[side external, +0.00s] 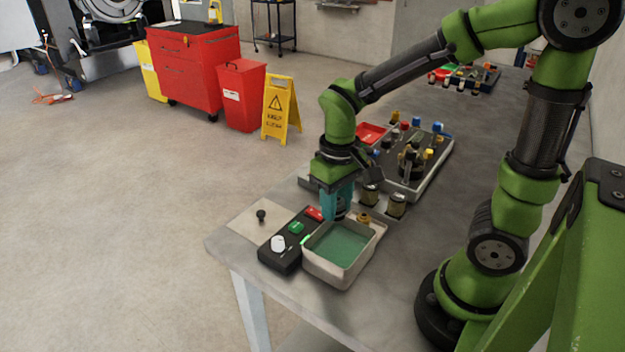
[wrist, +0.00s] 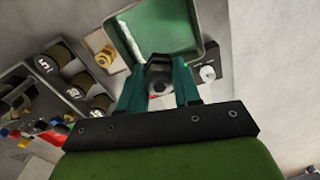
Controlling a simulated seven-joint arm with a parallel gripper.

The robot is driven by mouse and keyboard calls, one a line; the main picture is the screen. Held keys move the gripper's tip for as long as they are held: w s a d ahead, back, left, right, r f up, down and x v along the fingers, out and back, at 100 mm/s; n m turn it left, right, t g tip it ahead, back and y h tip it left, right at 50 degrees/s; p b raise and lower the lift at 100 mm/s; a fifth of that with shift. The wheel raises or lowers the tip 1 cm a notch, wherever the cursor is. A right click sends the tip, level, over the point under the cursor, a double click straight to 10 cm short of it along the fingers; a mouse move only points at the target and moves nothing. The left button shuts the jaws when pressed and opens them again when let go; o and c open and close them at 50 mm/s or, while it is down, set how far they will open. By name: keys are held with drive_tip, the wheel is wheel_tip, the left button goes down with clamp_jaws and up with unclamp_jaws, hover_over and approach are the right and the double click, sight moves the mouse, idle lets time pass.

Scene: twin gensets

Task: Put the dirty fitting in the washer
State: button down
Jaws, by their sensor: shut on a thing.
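My gripper (side external: 338,203) has teal fingers pointing down beside the washer. In the wrist view, my gripper (wrist: 160,88) is shut on a dark grey, ring-topped fitting (wrist: 158,72). The washer is a pale open basin (side external: 318,268) with a green inside; it also shows in the wrist view, its rim (wrist: 203,30) beyond the fingers. The held fitting is at the basin's edge nearest the parts tray; I cannot tell whether it is over the rim or just outside it. In the side view the fingers mostly hide the fitting.
A black control box (side external: 270,255) with coloured buttons and a white knob adjoins the basin. A brass fitting (wrist: 105,57) and jars (side external: 397,205) stand close by. A tray (side external: 432,178) of coloured parts lies behind. The bench's front corner (side external: 235,240) is mostly clear.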

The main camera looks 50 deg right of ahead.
hover_over(338, 255)
drive_tip(key=shift+m, duration=0.4)
wheel_tip(338, 255, down, 6)
drive_tip(key=shift+s, duration=0.15)
drive_tip(key=shift+f, duration=2.45)
drive_tip(key=c, duration=0.8)
unclamp_jaws()
drive_tip(key=shift+f, duration=0.15)
wheel_tip(338, 255, up, 12)
drive_tip(key=shift+a+r, duration=0.1)
drive_tip(key=r+t, duration=0.2)
drive_tip(key=r, duration=0.1)
drive_tip(key=s+a+r+t+y, duration=0.1)
drive_tip(key=r+t, duration=0.1)
drive_tip(key=r, duration=0.2)
drive_tip(key=s+r+m+t+y, duration=0.1)
drive_tip(key=r+t, duration=0.2)
drive_tip(key=shift+s+a+r, duration=0.25)
drive_tip(key=shift+a+r, duration=0.05)
drive_tip(key=shift+a, duration=0.1)
